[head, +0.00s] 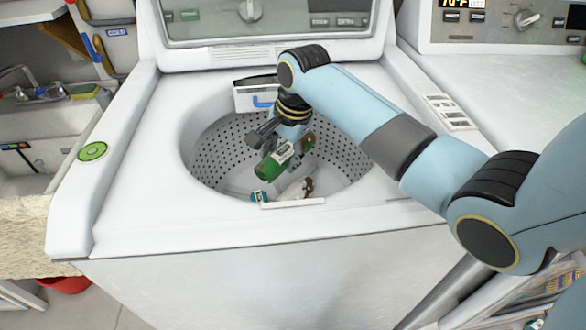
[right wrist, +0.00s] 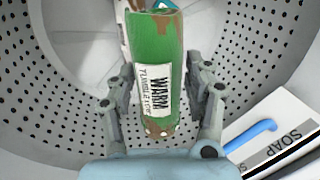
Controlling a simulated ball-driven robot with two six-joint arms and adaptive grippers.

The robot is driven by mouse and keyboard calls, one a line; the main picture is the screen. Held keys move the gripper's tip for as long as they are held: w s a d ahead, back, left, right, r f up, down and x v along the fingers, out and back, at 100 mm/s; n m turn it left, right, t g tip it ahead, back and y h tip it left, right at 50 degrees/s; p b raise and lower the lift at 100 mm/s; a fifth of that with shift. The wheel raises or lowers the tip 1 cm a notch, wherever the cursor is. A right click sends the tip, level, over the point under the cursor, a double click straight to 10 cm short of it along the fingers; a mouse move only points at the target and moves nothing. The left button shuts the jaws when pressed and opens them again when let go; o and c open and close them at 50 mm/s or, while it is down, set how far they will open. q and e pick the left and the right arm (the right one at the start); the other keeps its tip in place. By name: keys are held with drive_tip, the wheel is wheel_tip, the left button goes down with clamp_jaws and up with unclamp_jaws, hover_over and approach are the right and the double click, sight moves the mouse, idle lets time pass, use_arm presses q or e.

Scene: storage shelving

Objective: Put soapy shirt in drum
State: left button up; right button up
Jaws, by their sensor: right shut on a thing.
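My right gripper (head: 283,142) reaches down into the open washer drum (head: 215,150), a grey tub with rows of dark holes. It is shut on a green roll (head: 270,167) with brown patches and a white label, which looks like the soapy shirt. In the right wrist view, the roll (right wrist: 158,60) lies lengthwise between the fingers (right wrist: 160,95), and its label reads "WARM". The drum wall and pale bottom (right wrist: 75,45) show behind it. My left gripper is not in view.
A white box marked "SOAP" (right wrist: 285,135) with a blue strip stands at the drum's rim; it also shows in the head view (head: 245,97). Small white, brown and teal items (head: 295,190) show low at the drum's front. A sink (head: 40,120) is at left, another machine (head: 510,80) at right.

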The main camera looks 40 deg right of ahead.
sight(287, 159)
drive_tip(key=x, duration=0.2)
drive_tip(key=s+b+x, duration=0.1)
drive_tip(key=x, duration=0.5)
drive_tip(key=shift+s+f+b, duration=0.3)
drive_tip(key=shift+s, duration=0.05)
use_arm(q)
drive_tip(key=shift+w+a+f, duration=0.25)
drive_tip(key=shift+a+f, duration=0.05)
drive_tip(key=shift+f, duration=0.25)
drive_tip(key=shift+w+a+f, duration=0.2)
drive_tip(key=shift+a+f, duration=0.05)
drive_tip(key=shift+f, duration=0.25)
use_arm(e)
drive_tip(key=shift+f, duration=0.25)
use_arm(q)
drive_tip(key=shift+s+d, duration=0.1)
use_arm(e)
drive_tip(key=shift+f, duration=0.1)
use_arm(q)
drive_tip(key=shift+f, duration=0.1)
use_arm(e)
drive_tip(key=shift+f, duration=0.4)
drive_tip(key=o, duration=1.2)
drive_tip(key=shift+o, duration=0.2)
